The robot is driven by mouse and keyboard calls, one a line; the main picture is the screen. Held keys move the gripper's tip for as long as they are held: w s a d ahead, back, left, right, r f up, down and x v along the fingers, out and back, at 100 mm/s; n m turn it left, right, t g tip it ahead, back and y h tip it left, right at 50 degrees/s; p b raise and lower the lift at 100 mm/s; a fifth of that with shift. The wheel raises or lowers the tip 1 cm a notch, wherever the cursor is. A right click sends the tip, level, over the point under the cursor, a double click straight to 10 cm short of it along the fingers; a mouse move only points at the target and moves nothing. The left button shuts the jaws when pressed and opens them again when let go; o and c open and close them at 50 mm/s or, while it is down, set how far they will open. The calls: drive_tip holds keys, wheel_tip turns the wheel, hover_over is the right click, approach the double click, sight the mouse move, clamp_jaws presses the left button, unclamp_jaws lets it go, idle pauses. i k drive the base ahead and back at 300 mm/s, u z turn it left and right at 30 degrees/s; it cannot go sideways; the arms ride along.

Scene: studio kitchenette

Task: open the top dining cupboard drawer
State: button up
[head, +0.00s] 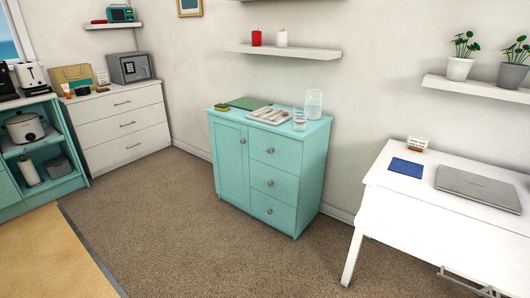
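The teal dining cupboard (228,165) stands against the back wall in the middle of the head view. Its right half has three stacked drawers, each with a round knob. The top drawer (285,156) is closed, its front level with the drawers below. Its knob (270,151) is in plain view. The left half is a closed door (231,170) with a knob at its upper right. My gripper is not in view.
A tray (268,115), glasses (314,103) and a green flat item stand on the cupboard top. A white desk (400,205) with a laptop (478,188) stands to the right. A white chest of drawers (125,127) stands left. Brown carpet (200,245) before the cupboard is clear.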

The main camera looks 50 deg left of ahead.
sight(284, 153)
drive_tip(key=u, duration=2.1)
drive_tip(key=i, duration=0.7)
drive_tip(key=u, duration=1.05)
drive_tip(key=i, duration=2.05)
drive_tip(key=z, duration=1.35)
drive_tip(key=i, duration=0.85)
drive_tip(key=z, duration=0.9)
